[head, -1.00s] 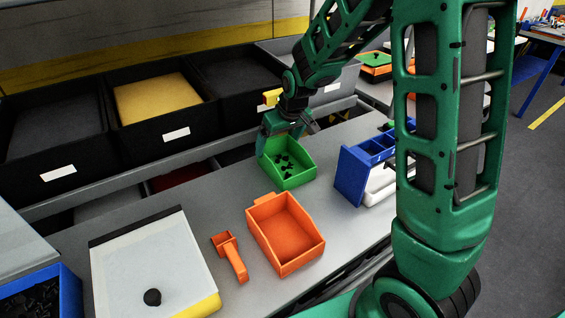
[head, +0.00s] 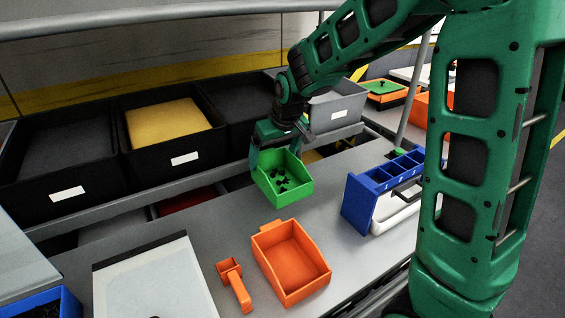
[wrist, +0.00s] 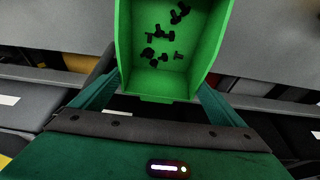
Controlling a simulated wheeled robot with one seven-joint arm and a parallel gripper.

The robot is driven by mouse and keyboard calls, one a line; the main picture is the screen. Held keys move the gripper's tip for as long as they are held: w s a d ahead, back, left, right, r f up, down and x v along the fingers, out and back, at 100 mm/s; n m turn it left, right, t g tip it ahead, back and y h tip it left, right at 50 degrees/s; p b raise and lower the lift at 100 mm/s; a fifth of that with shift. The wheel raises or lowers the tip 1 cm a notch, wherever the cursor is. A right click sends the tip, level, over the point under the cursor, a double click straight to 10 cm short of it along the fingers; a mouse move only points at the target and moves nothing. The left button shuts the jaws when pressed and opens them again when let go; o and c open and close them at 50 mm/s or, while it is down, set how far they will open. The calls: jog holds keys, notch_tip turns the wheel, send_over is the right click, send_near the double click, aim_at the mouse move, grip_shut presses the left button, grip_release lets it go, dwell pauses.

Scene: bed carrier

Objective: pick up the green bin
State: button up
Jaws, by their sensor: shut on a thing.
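The green bin (head: 289,189) holds several small black parts and is at the back edge of the grey table in the head view. My gripper (head: 275,152) is shut on the bin's back end, with a finger on either side of it. In the wrist view the green bin (wrist: 170,86) sits between the fingers of my gripper (wrist: 155,98), and the black parts lie inside it. The bin looks slightly tilted and raised off the table; the exact gap is hard to tell.
An orange bin (head: 267,270) and an orange scoop (head: 236,287) lie in front on the table. A blue rack (head: 358,205) stands to the right. Black bins (head: 150,143) line the shelf behind, one with a yellow content. The table between the green and orange bins is clear.

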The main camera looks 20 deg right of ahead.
jog(key=s+a+r, duration=0.1)
jog(key=a+r, duration=0.3)
jog(key=a, duration=0.3)
jog(key=shift+s+a+r, duration=0.15)
jog(key=shift+a+r, duration=0.15)
jog(key=shift+r, duration=0.05)
